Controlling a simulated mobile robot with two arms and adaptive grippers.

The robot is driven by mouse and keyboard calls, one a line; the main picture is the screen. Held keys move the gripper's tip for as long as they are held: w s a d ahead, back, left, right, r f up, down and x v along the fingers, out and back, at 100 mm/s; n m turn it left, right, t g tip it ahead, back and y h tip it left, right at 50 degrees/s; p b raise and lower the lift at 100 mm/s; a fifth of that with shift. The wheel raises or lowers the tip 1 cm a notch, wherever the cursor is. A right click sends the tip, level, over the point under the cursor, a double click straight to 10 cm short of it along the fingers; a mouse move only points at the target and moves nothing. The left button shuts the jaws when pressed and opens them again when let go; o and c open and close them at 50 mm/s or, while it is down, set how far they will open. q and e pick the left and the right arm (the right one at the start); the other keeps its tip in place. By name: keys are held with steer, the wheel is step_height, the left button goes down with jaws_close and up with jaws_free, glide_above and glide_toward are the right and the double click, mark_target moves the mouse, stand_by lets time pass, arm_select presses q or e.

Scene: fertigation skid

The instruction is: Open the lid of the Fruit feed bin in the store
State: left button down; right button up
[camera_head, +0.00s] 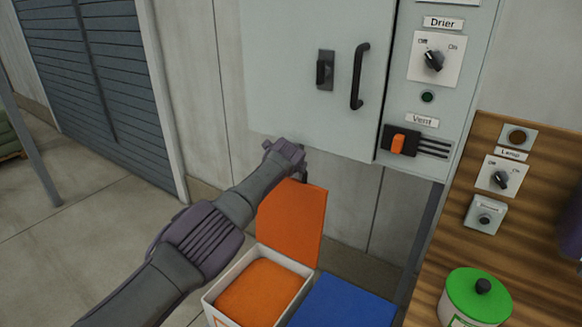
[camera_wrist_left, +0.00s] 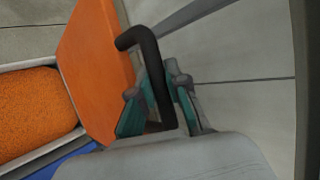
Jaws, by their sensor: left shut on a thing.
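A white bin (camera_head: 215,298) with an orange fill (camera_head: 262,290) stands at the bottom of the head view; I cannot read a name on it. Its orange lid (camera_head: 292,222) stands raised at the bin's far side, so the bin is open. The lid also shows in the wrist view (camera_wrist_left: 95,65), with a black bar handle (camera_wrist_left: 150,62) on its outer face. My left gripper (camera_wrist_left: 160,105) is shut on this handle, its teal-padded fingers on either side of the bar. In the head view the wrist hides most of the fingers. My right gripper is not in view.
A blue lid (camera_head: 345,304) lies flat beside the orange bin. A grey cabinet (camera_head: 290,70) hangs just above my left wrist. A wooden panel (camera_head: 530,240) with switches and a green-lidded tub (camera_head: 478,296) are at the right. Open floor (camera_head: 80,230) lies left.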

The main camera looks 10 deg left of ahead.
arm_select(q)
steer(key=shift+r, duration=0.1)
steer(key=c, duration=1.1)
jaws_free()
steer(key=shift+c, duration=0.2)
steer(key=shift+s+r, duration=0.2)
steer(key=shift+s, duration=0.05)
steer(key=shift+v, duration=0.9)
steer(key=a+v, duration=0.1)
steer(key=v, duration=0.8)
steer(key=shift+s+d+r, duration=0.2)
steer(key=shift+s+d, duration=0.05)
steer(key=shift+d, duration=0.25)
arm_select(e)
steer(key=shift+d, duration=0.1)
